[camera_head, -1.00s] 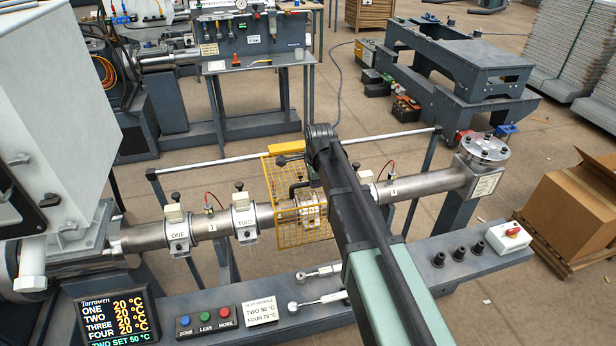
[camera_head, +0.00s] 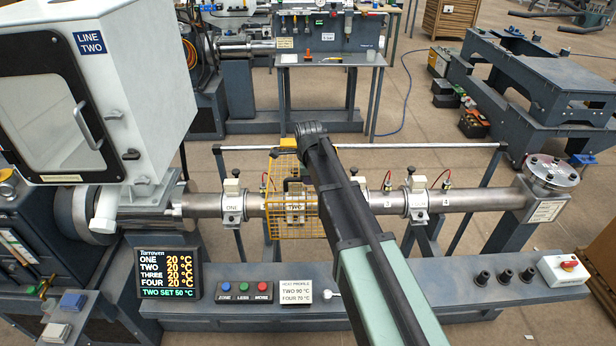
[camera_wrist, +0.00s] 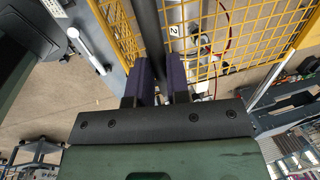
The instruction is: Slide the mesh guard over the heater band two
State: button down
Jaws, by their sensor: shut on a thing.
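The yellow mesh guard (camera_head: 271,222) stands around the barrel in the head view, hinged up to the rail behind. Heater band two (camera_head: 296,208), with its TWO label, shows through the mesh, so the guard surrounds it at least in part. My fingertips are hidden in the head view.
The silver rail (camera_head: 420,147) runs behind the barrel (camera_head: 460,199). Small probes with red leads (camera_head: 388,182) and another band (camera_head: 418,203) stand on the barrel to the right. The control panel (camera_head: 245,291) lies along the bench in front.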

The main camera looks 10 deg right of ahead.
jog(key=c, duration=1.1)
grip_release()
notch_tip(320, 180, up, 11)
jog(key=s+p, duration=0.2)
jog(key=p, duration=0.8)
jog(key=shift+a+f+p, duration=0.2)
jog(key=shift+p, duration=0.1)
